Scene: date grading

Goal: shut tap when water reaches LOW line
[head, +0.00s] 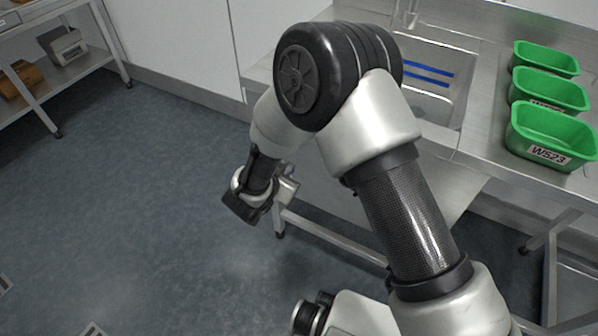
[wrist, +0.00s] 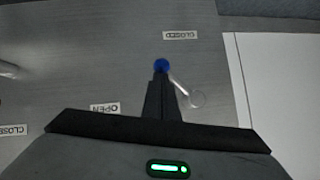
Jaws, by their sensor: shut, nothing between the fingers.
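In the wrist view a tap lever (wrist: 180,87) with a blue knob (wrist: 161,65) runs up and left from a round pivot. It points between an upside-down CLOSED label (wrist: 180,35) and an OPEN label (wrist: 105,107). My gripper (wrist: 161,76) is shut and empty, its tips right at the blue knob; I cannot tell whether they touch it. In the head view the sink basin (head: 452,108) is partly behind my arm. Two blue lines (head: 428,76) show on it. Which is LOW, and the water level, I cannot tell. A spout (head: 408,12) stands behind.
Green tubs (head: 550,135) stand in a row on the steel bench right of the sink, the nearest labelled W523. Another pale lever (wrist: 8,70) and CLOSED label (wrist: 14,130) show at the wrist view's left. Floor left of the bench is clear.

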